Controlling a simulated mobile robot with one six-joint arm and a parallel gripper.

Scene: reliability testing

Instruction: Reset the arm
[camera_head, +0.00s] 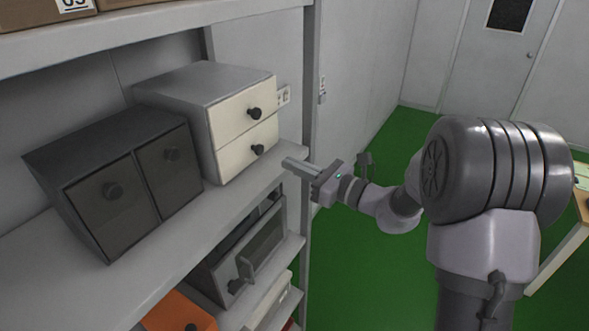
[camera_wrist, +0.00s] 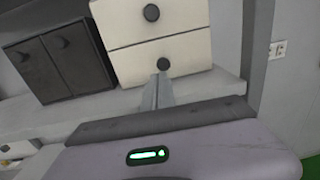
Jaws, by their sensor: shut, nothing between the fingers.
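My gripper (camera_head: 298,166) is at the end of my arm, which reaches left toward the shelf unit in the head view. Its fingers are together with nothing between them. The fingertips are near the front edge of the middle shelf, in front of the white drawer box (camera_head: 240,127). In the wrist view, my gripper (camera_wrist: 162,78) points at the lower white drawer, just under its black knob (camera_wrist: 163,64). I cannot tell whether the fingers touch the drawer. Both white drawers look shut.
A dark two-door box (camera_head: 112,190) stands left of the white box on the shelf (camera_head: 50,260). A shelf post (camera_head: 308,90) stands close by. Green floor (camera_head: 370,262) is clear behind my arm.

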